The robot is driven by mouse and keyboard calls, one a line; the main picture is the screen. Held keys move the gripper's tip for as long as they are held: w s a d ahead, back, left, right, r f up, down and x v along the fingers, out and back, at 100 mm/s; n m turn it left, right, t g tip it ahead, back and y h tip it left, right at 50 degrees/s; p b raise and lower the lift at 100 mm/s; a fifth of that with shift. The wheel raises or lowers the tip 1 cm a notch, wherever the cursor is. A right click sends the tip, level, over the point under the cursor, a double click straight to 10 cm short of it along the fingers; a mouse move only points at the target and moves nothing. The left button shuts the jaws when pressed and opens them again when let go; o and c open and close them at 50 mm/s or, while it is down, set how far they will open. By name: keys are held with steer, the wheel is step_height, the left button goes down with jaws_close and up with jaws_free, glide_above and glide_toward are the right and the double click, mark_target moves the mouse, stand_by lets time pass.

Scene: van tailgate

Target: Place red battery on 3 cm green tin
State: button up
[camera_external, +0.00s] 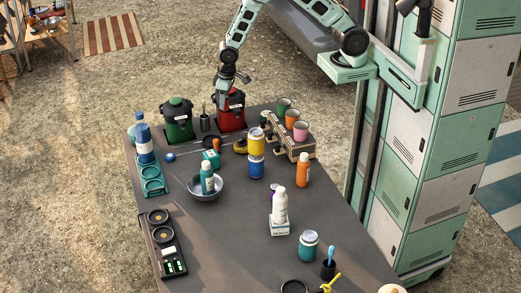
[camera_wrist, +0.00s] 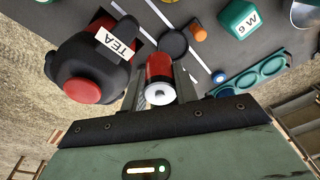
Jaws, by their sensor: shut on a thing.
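My gripper (camera_wrist: 160,84) is shut on a red battery (camera_wrist: 159,66) with a dark band. The battery's pale end faces the wrist camera. In the external view my gripper (camera_external: 230,88) is over the far edge of the table, at the red canister; the battery cannot be made out there. A green cup-like tin (camera_external: 284,104) stands at the back of a rack (camera_external: 298,152) to the right of my gripper, near an orange one (camera_external: 292,118) and a pink one (camera_external: 300,131). No 3 cm label is readable.
A dark canister (camera_wrist: 95,62) marked TEA with a red knob is close beside my gripper. A green canister (camera_external: 179,124) and red canister (camera_external: 231,118) stand at the far edge.

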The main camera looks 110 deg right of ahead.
steer(key=s+d+r+m+p, duration=0.25)
steer(key=s+d, duration=0.35)
steer(key=s, duration=0.5)
steer(key=m, duration=0.3)
glide_above(265, 113)
steer(key=f, duration=0.1)
steer(key=shift+g+h, duration=0.3)
steer(key=shift+h, duration=0.1)
steer(key=shift+s+a+f+p, duration=0.1)
steer(key=shift+f+p, duration=0.65)
steer(key=shift+f, duration=2.6)
steer(key=shift+s+a+f+p, duration=0.1)
steer(key=shift+f+p, duration=0.65)
steer(key=shift+f, duration=2.55)
steer(key=shift+f, duration=0.2)
steer(key=o, duration=1.1)
steer(key=shift+c, duration=0.2)
steer(key=shift+r, duration=0.1)
